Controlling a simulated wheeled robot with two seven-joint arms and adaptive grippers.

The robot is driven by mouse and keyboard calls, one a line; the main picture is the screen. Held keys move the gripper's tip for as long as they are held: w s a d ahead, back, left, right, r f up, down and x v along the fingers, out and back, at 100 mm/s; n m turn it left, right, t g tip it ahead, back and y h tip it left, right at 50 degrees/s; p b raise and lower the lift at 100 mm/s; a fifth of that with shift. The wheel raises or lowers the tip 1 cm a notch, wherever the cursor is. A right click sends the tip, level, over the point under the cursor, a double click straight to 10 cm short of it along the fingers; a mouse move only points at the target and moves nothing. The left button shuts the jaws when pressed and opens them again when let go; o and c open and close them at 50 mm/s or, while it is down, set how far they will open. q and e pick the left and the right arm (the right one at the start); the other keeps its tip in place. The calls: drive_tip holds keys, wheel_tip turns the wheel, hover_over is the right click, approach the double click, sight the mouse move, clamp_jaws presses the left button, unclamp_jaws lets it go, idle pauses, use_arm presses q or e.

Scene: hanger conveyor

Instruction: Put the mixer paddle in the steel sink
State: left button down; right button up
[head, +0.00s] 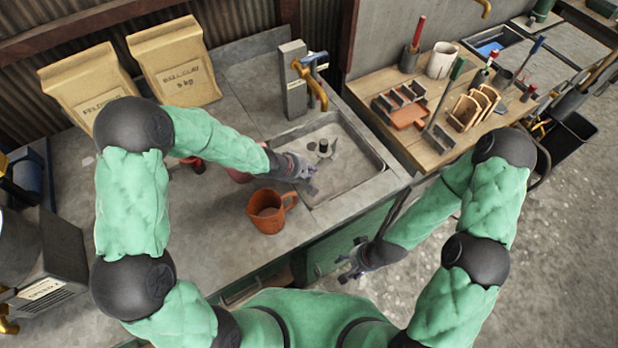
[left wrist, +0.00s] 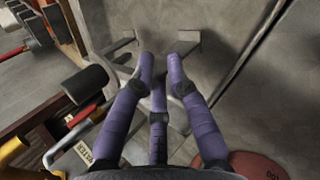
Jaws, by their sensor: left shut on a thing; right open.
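The steel sink (head: 375,150) is a grey rectangular basin set in the right end of the counter; its rim also shows in the left wrist view (left wrist: 248,48). My left gripper (head: 306,175), also in the left wrist view (left wrist: 160,72), is over the left part of the sink. It is shut on the grey mixer paddle (head: 326,155), whose pale bars (left wrist: 187,48) and black cylindrical end (left wrist: 86,84) show beyond the purple fingers. Whether the paddle touches the sink floor I cannot tell. My right gripper (head: 357,262) is open and empty, low in front of the counter.
An orange mug (head: 268,212) stands on the counter left of the sink. A brass tap (head: 315,92) on a grey block rises behind the sink. Two paper bags (head: 175,65) stand at the back left. A wooden table (head: 385,85) with tools adjoins at right.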

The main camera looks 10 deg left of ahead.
use_arm(q)
drive_tip(key=shift+w+d+f+b, duration=0.1)
drive_tip(key=shift+d+f+b, duration=0.05)
drive_tip(key=shift+f+b, duration=1.25)
drive_tip(key=shift+f, duration=0.25)
drive_tip(key=shift+f, duration=0.15)
drive_tip(key=c, duration=1.2)
unclamp_jaws()
drive_tip(key=shift+s+a+r+p, duration=0.2)
drive_tip(key=shift+s+r+p, duration=0.05)
drive_tip(key=shift+r+p, duration=0.35)
drive_tip(key=shift+p+v, duration=3.25)
drive_tip(key=shift+v, duration=2.25)
